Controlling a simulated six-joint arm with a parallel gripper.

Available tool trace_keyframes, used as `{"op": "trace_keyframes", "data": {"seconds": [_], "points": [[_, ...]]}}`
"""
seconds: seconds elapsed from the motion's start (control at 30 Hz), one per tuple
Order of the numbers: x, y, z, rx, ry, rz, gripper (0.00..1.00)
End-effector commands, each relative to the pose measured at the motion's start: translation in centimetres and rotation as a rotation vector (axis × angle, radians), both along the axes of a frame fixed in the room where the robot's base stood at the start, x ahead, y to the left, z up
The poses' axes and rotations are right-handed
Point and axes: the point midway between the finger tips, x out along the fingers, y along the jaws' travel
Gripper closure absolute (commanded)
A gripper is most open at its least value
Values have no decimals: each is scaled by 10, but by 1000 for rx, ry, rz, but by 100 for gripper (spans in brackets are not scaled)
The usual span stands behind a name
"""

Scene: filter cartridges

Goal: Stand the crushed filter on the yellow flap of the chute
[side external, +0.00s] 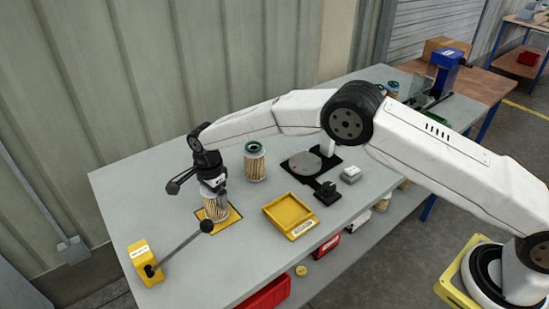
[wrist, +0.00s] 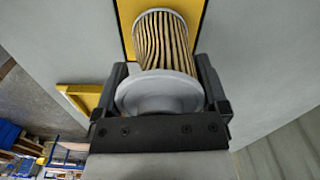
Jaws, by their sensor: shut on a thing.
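The filter (side external: 217,208) is a pleated cream cartridge, upright, with its lower end at the yellow flap (side external: 237,214). I cannot tell whether it rests on the flap or hangs just above it. My gripper (side external: 213,186) is above it, pointing down, shut on its upper end. In the wrist view the fingers of my gripper (wrist: 162,90) sit on both sides of the filter's pale grey cap (wrist: 160,95). The pleats (wrist: 162,42) show beyond the cap, with the yellow flap (wrist: 127,25) behind them. I see no clear dent; part of its side is hidden.
A green-topped filter (side external: 255,163) stands behind, to the right. A yellow tray (side external: 290,214) and a black fixture with a round plate (side external: 305,163) are further right. A yellow block (side external: 143,262) with a black-knobbed lever (side external: 180,249) stands in front. Grey bench between them is clear.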

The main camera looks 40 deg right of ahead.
Motion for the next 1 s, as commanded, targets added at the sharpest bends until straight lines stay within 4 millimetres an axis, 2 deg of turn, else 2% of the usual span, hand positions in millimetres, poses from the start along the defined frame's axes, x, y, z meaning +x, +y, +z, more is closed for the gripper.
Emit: {"op": "trace_keyframes", "data": {"seconds": [1.0], "points": [[0, 0, -5, 0, -1, 0, 69]]}}
